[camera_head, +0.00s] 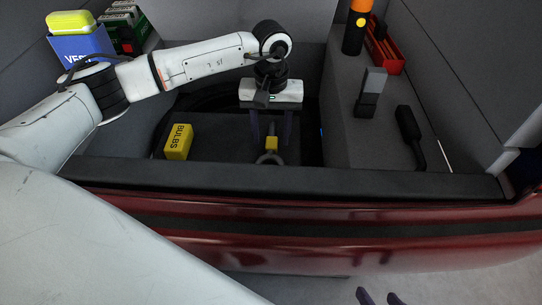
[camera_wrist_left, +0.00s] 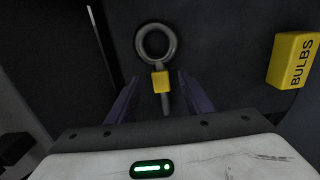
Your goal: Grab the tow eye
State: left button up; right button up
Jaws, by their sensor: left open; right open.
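The tow eye is a grey metal ring on a shaft with a yellow block around it. In the head view the tow eye (camera_head: 270,157) lies on the dark floor of the car's boot well, just below my left gripper (camera_head: 270,143). In the left wrist view the ring (camera_wrist_left: 156,43) is beyond the fingertips, and the yellow block (camera_wrist_left: 160,82) and shaft lie between the two purple fingers. My left gripper (camera_wrist_left: 155,85) is open, pointing down, with no visible contact. My right gripper (camera_head: 379,298) shows only its fingertips at the bottom edge, open and empty, outside the car.
The black boot sill (camera_head: 300,184) runs in front. A black-handled tool (camera_head: 410,133) and a grey block (camera_head: 370,92) are on the right ledge.

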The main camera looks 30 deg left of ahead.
aim_at(271, 147)
pick_arm(q)
notch_tip(271, 147, down, 3)
jog(key=shift+r, duration=0.1)
grip_shut()
jog(key=shift+r, duration=0.1)
